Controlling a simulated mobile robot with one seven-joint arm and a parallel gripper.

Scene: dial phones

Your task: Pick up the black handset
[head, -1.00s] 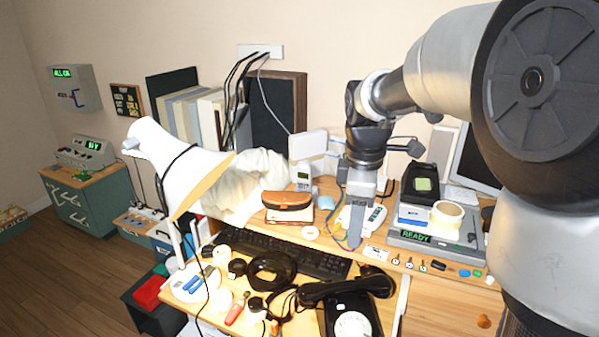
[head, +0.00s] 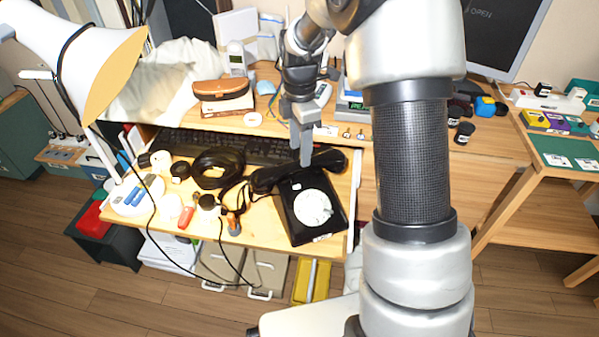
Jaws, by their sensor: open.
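The black handset (head: 276,176) lies across the top of a black dial phone (head: 331,225) on the pull-out tray of the desk. The phone has a white dial (head: 312,207) and faces up. My gripper (head: 305,160) points down at the middle of the handset, its grey fingers overlapping the handset's far edge in the picture. It is open. I cannot tell whether the fingers touch the handset or hover above it. The gap between the fingers is hard to see from this side.
A coiled black cable (head: 218,184) and a keyboard (head: 262,150) lie left of and behind the phone. A white lamp (head: 82,50) stands at left. A brown case (head: 221,90) sits on the raised shelf behind. My arm hides part of the desk at right.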

